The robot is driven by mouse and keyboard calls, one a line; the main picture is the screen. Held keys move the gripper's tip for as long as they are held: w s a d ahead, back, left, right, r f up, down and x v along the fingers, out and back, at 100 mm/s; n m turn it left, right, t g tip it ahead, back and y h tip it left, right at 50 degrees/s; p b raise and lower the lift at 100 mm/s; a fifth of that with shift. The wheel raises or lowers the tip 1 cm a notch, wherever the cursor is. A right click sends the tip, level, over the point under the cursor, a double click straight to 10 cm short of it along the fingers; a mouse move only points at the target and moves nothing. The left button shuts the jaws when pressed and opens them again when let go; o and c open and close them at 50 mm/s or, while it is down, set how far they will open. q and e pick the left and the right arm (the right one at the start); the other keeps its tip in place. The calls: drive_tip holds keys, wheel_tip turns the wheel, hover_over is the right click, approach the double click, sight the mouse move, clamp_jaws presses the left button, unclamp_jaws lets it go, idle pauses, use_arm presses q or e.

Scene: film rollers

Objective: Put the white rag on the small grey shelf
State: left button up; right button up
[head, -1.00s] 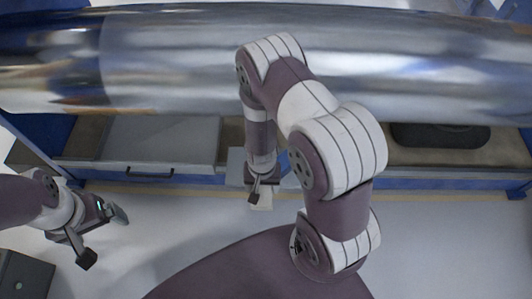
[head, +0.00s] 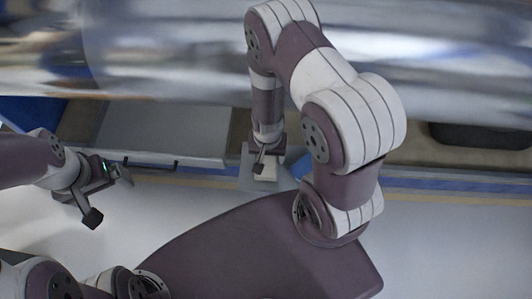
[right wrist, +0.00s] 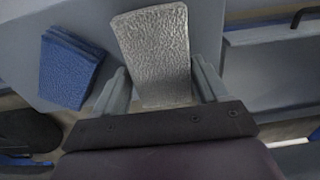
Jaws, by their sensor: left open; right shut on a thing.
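The white rag (right wrist: 155,50) looks like a pale, textured, stiff rectangle between the two fingers of my right gripper (right wrist: 162,88) in the right wrist view. My right gripper (head: 262,168) is shut on it; in the head view only a small pale part of the rag (head: 265,173) shows. The small grey shelf (head: 243,183) shows as a grey patch around and under this gripper. Its grey surface (right wrist: 85,17) lies behind the rag in the right wrist view; I cannot tell whether they touch. My left gripper (head: 108,197) is open and empty, at the left.
A blue rag (right wrist: 70,68) lies on the grey surface, left of the white one. A large shiny roller (head: 170,50) spans the top of the head view. A grey drawer unit (head: 165,130) with a dark handle (head: 150,164) stands left of the shelf. The pale floor is clear.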

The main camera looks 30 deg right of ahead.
drive_tip(key=shift+f, duration=0.95)
drive_tip(key=shift+w+r, duration=0.15)
drive_tip(key=shift+w, duration=0.05)
drive_tip(key=shift+c, duration=0.4)
drive_tip(key=shift+s+f, duration=0.1)
drive_tip(key=shift+f, duration=0.1)
drive_tip(key=o, duration=1)
use_arm(q)
drive_tip(key=shift+w+d+f, duration=0.1)
drive_tip(key=shift+w+f, duration=0.15)
drive_tip(key=shift+f, duration=0.75)
use_arm(e)
drive_tip(key=shift+r, duration=0.1)
